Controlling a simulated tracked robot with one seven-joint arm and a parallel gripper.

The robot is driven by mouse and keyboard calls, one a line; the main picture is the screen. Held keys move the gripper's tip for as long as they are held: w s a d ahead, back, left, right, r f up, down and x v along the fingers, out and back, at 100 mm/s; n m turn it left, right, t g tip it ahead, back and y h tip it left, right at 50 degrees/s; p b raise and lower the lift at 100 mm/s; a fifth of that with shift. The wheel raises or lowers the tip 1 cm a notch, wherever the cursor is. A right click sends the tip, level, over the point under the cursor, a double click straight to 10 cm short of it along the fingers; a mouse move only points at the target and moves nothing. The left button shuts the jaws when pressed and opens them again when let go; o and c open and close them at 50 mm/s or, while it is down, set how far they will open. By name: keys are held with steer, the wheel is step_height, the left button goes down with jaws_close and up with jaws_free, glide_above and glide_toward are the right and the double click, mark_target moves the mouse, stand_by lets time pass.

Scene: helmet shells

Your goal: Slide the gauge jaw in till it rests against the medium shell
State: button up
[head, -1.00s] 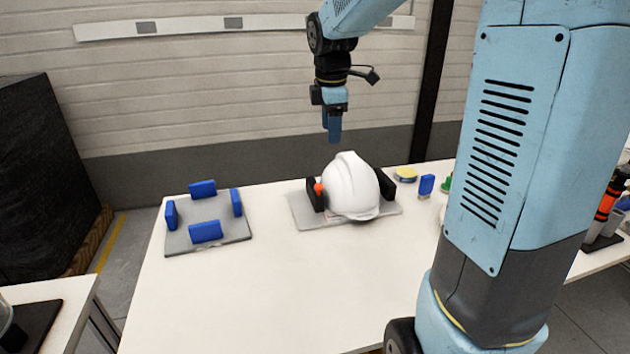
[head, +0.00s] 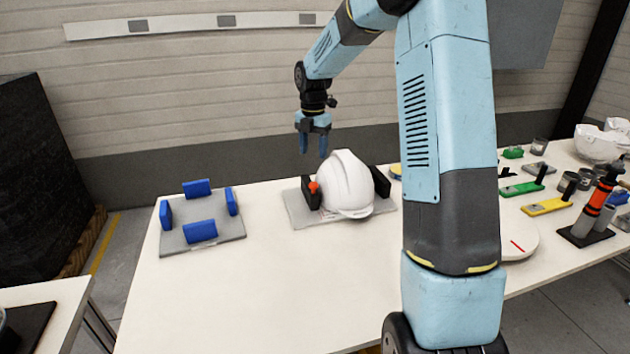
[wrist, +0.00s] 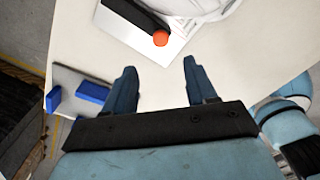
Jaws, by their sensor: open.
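A white helmet shell (head: 345,186) sits on a grey gauge plate (head: 300,212) between two black upright jaws. The left black jaw (head: 308,192) carries an orange-red knob (head: 314,187); the right black jaw (head: 380,182) is partly hidden behind the shell. I cannot tell whether the left jaw touches the shell. My gripper (head: 313,152) is open and empty, above and behind the left jaw, pointing down. In the wrist view my gripper's fingers (wrist: 158,85) are spread apart, with the knob (wrist: 160,39), black jaw (wrist: 138,16) and shell (wrist: 200,6) beyond them.
A grey plate (head: 200,235) with several blue blocks (head: 200,231) lies to the left. Green and yellow tools (head: 547,206), cups, an orange-black tool (head: 600,195) and white shells (head: 598,143) crowd the right side. The table's front middle is clear.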

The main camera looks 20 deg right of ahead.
mark_target(313, 183)
step_height(313, 183, down, 11)
steer(key=shift+f, duration=0.2)
stand_by(0.4)
jaws_close()
stand_by(0.3)
